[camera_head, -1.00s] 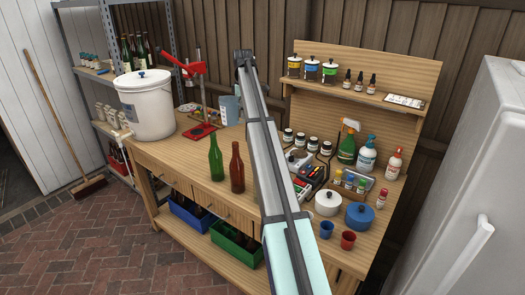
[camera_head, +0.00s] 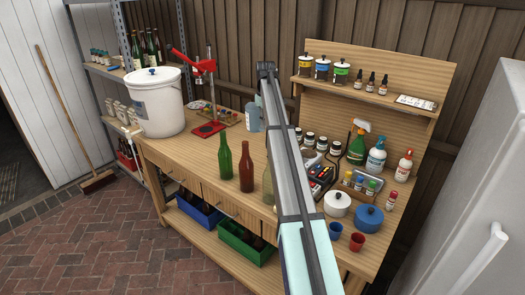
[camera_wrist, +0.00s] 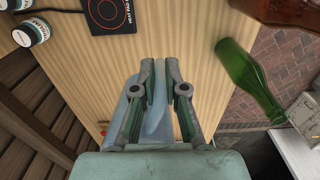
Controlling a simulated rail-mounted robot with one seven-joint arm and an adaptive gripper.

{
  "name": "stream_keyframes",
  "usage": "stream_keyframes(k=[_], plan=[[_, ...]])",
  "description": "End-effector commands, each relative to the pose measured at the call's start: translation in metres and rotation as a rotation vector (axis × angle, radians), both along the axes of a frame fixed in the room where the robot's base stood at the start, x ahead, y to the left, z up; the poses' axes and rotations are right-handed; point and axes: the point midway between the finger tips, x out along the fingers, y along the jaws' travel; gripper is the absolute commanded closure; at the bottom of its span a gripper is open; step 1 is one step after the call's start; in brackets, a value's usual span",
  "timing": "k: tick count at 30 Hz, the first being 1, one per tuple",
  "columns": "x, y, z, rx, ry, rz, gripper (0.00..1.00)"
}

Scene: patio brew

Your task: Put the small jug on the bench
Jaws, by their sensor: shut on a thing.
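The small jug (camera_head: 252,117) is pale blue and translucent. In the head view it shows just left of my arm, near the back of the wooden bench (camera_head: 173,148); whether its base touches the bench top is unclear. My gripper (camera_wrist: 160,65) is shut on the jug, whose blue body (camera_wrist: 156,125) shows between and behind the fingers in the wrist view. In the head view my gripper (camera_head: 266,70) is above the jug and its fingers are not clear.
A red bottle capper (camera_head: 208,128) and white bucket (camera_head: 157,110) stand left. A green bottle (camera_head: 225,160) and brown bottle (camera_head: 246,170) stand at the front. The heat pad (camera_wrist: 112,12), jars (camera_wrist: 30,32), pots and spray bottles occupy the right side.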

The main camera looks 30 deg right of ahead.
Motion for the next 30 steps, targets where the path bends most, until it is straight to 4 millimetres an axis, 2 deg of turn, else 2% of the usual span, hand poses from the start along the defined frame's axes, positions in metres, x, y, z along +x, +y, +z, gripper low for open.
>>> stream_keyframes(k=[6, 12, 16, 23, 30], plan=[[-0.002, 0.001, -0.050, 0.001, 0.003, 0.001, 1.00], [-0.001, 0.000, -0.089, 0.000, 0.001, 0.001, 1.00], [-0.001, 0.000, -0.103, 0.000, 0.000, 0.001, 1.00], [0.000, 0.000, -0.116, 0.000, 0.000, 0.001, 1.00], [-0.001, 0.000, -0.145, 0.000, 0.001, 0.002, 1.00]])
